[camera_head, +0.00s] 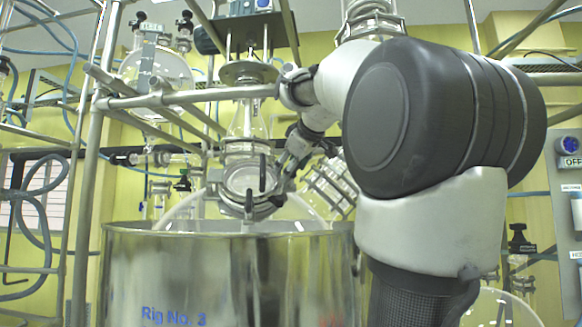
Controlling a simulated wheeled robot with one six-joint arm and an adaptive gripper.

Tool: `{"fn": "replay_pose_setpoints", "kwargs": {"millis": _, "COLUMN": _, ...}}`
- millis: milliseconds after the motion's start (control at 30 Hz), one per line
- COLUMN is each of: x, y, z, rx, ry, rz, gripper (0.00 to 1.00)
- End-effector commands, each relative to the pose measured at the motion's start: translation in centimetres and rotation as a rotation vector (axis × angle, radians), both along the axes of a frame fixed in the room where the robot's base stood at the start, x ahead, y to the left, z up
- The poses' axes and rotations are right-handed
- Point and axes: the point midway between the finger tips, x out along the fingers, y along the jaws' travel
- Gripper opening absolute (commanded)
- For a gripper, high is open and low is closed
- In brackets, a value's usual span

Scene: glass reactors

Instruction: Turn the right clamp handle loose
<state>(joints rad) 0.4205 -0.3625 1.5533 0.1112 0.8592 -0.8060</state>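A round metal clamp ring (249,209) surrounds the glass flange (238,178) above the steel vessel. A dark upright handle (262,173) shows at the ring's right front. I cannot tell for sure that it is the right clamp handle. My gripper (283,176) is at the right side of the ring, close to this handle, reaching down from the upper right. Its fingers are small and overlap the clamp, so contact and opening cannot be told. My arm hides much of what lies behind it on the right.
The steel vessel (220,275) marked "Rig No. 3" stands below. A grey horizontal bar (190,97) of the frame runs close to my wrist. Glassware (330,187) with metal clamps is right of the flange. A control panel (570,160) is at the right edge.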

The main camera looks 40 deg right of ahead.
Motion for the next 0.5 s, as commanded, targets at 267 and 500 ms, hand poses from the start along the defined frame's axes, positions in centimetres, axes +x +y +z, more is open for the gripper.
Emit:
{"fn": "replay_pose_setpoints", "kwargs": {"millis": 267, "x": 0.04, "y": -0.01, "z": -0.2, "rx": -0.003, "ry": 0.008, "rz": 0.005, "gripper": 0.35}}
{"fn": "replay_pose_setpoints", "kwargs": {"millis": 500, "x": 0.05, "y": -0.02, "z": -0.21, "rx": -0.002, "ry": 0.007, "rz": 0.004, "gripper": 0.75}}
